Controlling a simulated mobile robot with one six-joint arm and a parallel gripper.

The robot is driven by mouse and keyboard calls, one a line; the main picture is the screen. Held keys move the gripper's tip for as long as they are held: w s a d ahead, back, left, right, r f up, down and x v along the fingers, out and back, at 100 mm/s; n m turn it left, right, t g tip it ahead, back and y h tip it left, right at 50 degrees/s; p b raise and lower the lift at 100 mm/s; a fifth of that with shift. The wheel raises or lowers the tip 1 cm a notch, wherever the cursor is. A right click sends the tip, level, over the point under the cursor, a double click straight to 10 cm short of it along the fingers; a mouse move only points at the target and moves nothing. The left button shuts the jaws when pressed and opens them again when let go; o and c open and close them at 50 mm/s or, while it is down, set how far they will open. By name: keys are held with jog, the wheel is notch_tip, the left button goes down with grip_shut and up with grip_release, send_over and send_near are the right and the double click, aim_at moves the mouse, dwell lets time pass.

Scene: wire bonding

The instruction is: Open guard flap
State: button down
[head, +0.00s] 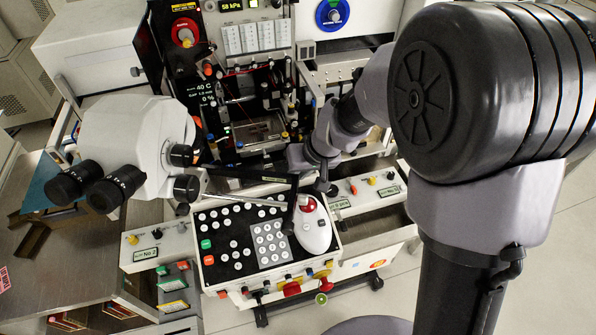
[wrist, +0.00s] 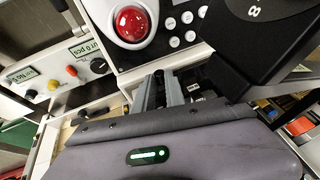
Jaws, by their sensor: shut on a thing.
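The guard flap appears as a dark, narrow black frame (head: 257,175) in front of the lit work area, above the white keypad panel. Its right end meets my gripper (head: 303,172), which is small and partly hidden by its own wrist in the head view. In the wrist view my gripper (wrist: 168,88) has its two grey fingers close together, shut on a dark part at their tips. That part is mostly hidden by the fingers, so the exact grip is unclear.
The white keypad panel (head: 209,273) with a trackball mouse (head: 315,232) lies just below the flap. The microscope (head: 125,135) stands close on the left. In the wrist view a black body (wrist: 270,55) is near the fingers on the right. Open floor lies at the right.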

jog(key=shift+r+p, duration=0.6)
jog(key=shift+p, duration=0.3)
jog(key=shift+w+a+r+g+p, duration=0.15)
jog(key=shift+g+p, duration=0.25)
jog(key=shift+p, duration=0.25)
jog(key=shift+w, duration=0.2)
jog(key=shift+r, duration=0.1)
jog(key=c, duration=1.4)
grip_release()
jog(key=shift+a, duration=0.1)
jog(key=shift+s, duration=0.1)
